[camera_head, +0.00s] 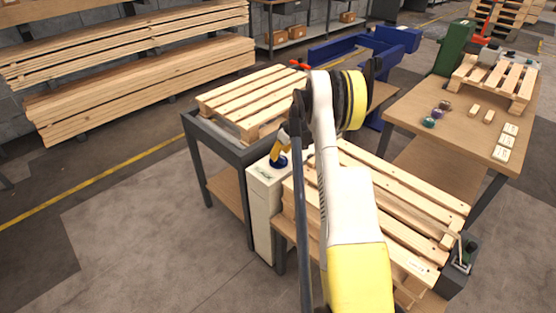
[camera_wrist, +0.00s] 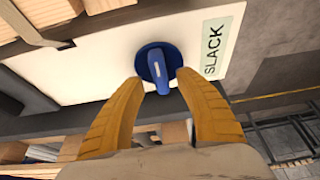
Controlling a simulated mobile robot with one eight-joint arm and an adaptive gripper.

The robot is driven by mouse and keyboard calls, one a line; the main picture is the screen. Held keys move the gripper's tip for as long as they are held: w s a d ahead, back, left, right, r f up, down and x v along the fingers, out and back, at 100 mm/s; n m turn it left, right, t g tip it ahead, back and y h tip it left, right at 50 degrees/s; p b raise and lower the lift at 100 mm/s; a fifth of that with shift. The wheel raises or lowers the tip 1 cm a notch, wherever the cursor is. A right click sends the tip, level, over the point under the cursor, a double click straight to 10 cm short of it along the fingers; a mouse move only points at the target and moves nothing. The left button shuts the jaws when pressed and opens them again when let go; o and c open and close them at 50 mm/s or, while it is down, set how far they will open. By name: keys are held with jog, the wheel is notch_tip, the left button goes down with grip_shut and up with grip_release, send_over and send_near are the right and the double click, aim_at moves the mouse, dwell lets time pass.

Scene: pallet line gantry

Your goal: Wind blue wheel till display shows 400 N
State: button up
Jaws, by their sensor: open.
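In the wrist view a blue wheel (camera_wrist: 153,62) with a lighter blue raised grip bar sits on a white panel. The display (camera_wrist: 215,47) beside it is a pale green strip that reads SLACK. My gripper (camera_wrist: 157,83) is open, its two yellow fingers on either side of the lower part of the wheel; I cannot tell whether they touch it. In the head view the blue wheel (camera_head: 279,161) is on top of a white cabinet (camera_head: 262,215), partly covered by my gripper (camera_head: 279,150). The display text is too small to read there.
A pallet (camera_head: 255,100) lies on the dark-framed table behind the cabinet. Stacked pallets (camera_head: 400,205) stand to the right, close to my arm. A wooden workbench (camera_head: 455,115) with small items is farther right. The floor at left is clear.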

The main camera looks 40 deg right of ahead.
jog(key=shift+x, duration=1.1)
jog(key=shift+c, duration=0.2)
grip_shut()
jog(key=shift+m, duration=0.3)
jog(key=m+h, duration=0.1)
jog(key=m, duration=0.1)
jog(key=m+h, duration=0.1)
jog(key=m, duration=0.2)
jog(key=shift+a+m+g+b, duration=0.1)
jog(key=shift+m+g+b, duration=0.2)
jog(key=m+h, duration=0.1)
jog(key=m, duration=0.1)
jog(key=m+g+h, duration=0.1)
jog(key=m, duration=0.2)
jog(key=shift+m+g, duration=0.3)
jog(key=shift+m, duration=0.1)
